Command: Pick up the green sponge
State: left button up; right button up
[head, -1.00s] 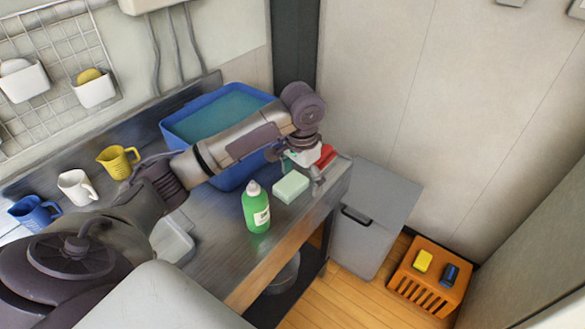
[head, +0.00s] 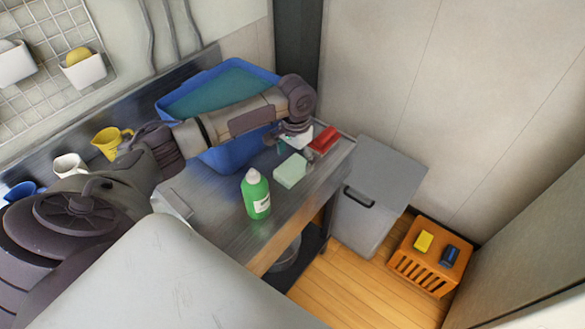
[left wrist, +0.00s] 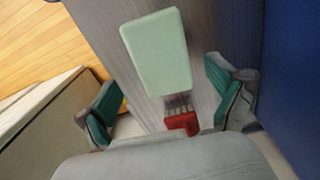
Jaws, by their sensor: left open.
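The green sponge (head: 291,171) is a pale green block lying flat on the metal counter, behind and right of the green bottle. It also shows in the left wrist view (left wrist: 157,52), lying between and beyond the finger lines. My left gripper (head: 287,147) is just behind the sponge in the head view, pointing down. In the left wrist view, its two green-padded fingers (left wrist: 163,88) are spread wide and hold nothing. Whether a finger touches the sponge cannot be told. My right gripper is not in view.
A green bottle (head: 256,194) stands close in front of the sponge. A red brush-like item (head: 323,141) lies behind it to the right. A blue water-filled tub (head: 236,156) stands behind. The counter (head: 222,214) has bare room left of the bottle. An orange crate (head: 407,263) is on the floor.

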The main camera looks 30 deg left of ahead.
aim_at(294, 165)
pick_arm(q)
jog(key=f, duration=0.3)
jog(key=shift+a+f, duration=0.25)
jog(key=shift+d, duration=0.1)
jog(key=shift+c, duration=1.4)
jog(key=c, duration=0.8)
jog(key=shift+o, duration=0.2)
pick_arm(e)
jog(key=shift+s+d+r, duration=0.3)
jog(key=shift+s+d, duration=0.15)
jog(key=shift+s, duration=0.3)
pick_arm(q)
jog(key=shift+r, duration=0.15)
